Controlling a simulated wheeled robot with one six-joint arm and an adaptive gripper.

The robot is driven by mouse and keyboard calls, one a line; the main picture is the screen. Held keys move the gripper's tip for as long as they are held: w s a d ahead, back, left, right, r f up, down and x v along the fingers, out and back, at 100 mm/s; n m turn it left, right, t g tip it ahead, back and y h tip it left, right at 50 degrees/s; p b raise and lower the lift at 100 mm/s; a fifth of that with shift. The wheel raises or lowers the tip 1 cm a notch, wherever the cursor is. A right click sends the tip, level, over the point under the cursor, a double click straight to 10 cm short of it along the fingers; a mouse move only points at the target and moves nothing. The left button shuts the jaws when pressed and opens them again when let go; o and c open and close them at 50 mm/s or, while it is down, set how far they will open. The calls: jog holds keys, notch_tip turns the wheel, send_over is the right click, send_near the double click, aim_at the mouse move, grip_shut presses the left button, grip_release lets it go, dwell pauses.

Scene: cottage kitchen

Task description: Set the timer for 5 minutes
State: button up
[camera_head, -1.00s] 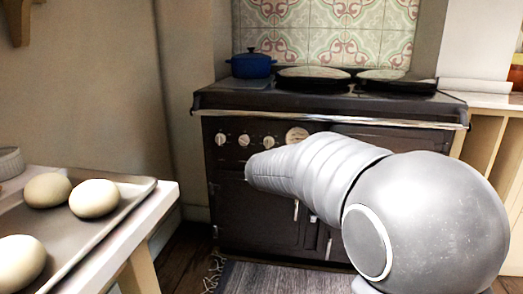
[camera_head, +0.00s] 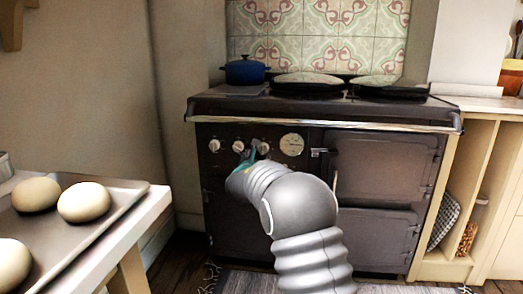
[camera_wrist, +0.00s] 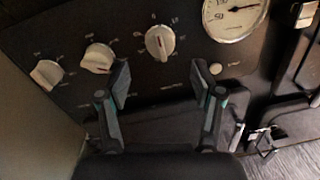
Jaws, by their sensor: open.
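The dark range cooker (camera_head: 370,170) has a row of white control knobs on its front panel. In the wrist view these are a left knob (camera_wrist: 46,74), a middle knob (camera_wrist: 97,58) and a right knob (camera_wrist: 160,42), with marks around them. I cannot tell from the markings which one is the timer. A round dial gauge (camera_wrist: 232,16) is to their right; it also shows in the head view (camera_head: 292,144). My gripper (camera_wrist: 162,84) is open and empty, its fingertips just below the right knob with a finger to each side. In the head view my arm partly hides the panel.
A table with a tray (camera_head: 112,215) of dough balls (camera_head: 84,202) stands at the left front. A blue pot (camera_head: 245,71) sits on the cooker top beside two round hob lids (camera_head: 310,83). A rug (camera_head: 240,280) lies on the floor below.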

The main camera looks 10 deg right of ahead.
aim_at(262, 150)
jog(key=shift+p+x, duration=0.55)
jog(key=shift+x, duration=3)
jog(key=shift+d, duration=0.1)
